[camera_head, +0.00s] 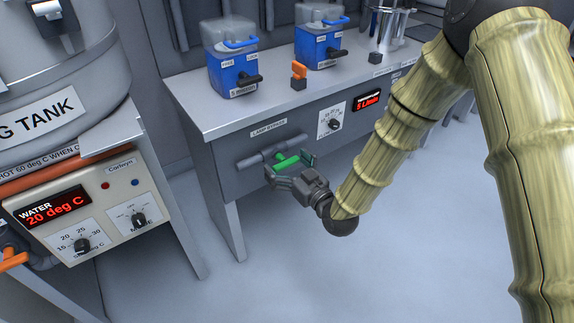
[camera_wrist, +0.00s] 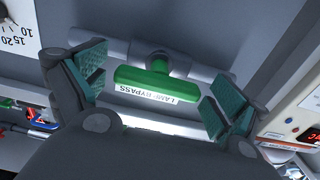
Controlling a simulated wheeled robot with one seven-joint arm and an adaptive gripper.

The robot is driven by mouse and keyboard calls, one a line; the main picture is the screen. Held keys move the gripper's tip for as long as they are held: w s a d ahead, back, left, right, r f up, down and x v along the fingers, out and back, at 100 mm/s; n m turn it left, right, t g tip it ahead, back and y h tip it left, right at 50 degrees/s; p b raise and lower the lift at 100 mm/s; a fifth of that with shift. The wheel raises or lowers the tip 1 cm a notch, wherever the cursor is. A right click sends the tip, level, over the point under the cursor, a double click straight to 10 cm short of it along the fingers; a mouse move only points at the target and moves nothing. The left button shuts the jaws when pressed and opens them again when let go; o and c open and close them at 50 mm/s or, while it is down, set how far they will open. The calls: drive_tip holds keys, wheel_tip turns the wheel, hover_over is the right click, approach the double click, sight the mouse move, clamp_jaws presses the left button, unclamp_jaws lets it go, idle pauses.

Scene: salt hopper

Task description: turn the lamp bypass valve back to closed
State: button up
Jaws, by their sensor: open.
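The lamp bypass valve has a green bar handle (camera_head: 286,163) on a grey pipe (camera_head: 251,162) at the front of the metal bench. The handle (camera_wrist: 150,82) lies roughly along the pipe in the wrist view, with a "LAMP BYPASS" label (camera_wrist: 146,94) beside it. My gripper (camera_head: 292,168) is open in front of the valve. In the wrist view its teal-padded fingers (camera_wrist: 158,92) stand wide on either side of the handle, with visible gaps at both ends. In the head view my gripper partly hides the handle.
The bench (camera_head: 209,103) carries two blue containers (camera_head: 233,75) (camera_head: 319,47) and a small orange-topped switch (camera_head: 299,74). A dial (camera_head: 334,124) and red display (camera_head: 367,102) sit right of the valve. A tank (camera_head: 60,85) and control panel (camera_head: 105,200) stand left. The floor ahead is clear.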

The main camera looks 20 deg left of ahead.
drive_tip(key=c, duration=1)
drive_tip(key=shift+r+m+p, duration=0.1)
drive_tip(key=shift+m+p, duration=0.2)
drive_tip(key=shift+p, duration=0.05)
drive_tip(key=m+p, duration=0.2)
drive_tip(key=shift+m, duration=0.3)
drive_tip(key=m+p, duration=0.2)
drive_tip(key=m, duration=0.3)
drive_tip(key=shift+m+p, duration=0.3)
drive_tip(key=shift+p, duration=0.1)
drive_tip(key=m+p, duration=0.1)
drive_tip(key=m, duration=0.3)
drive_tip(key=shift+m, duration=2.2)
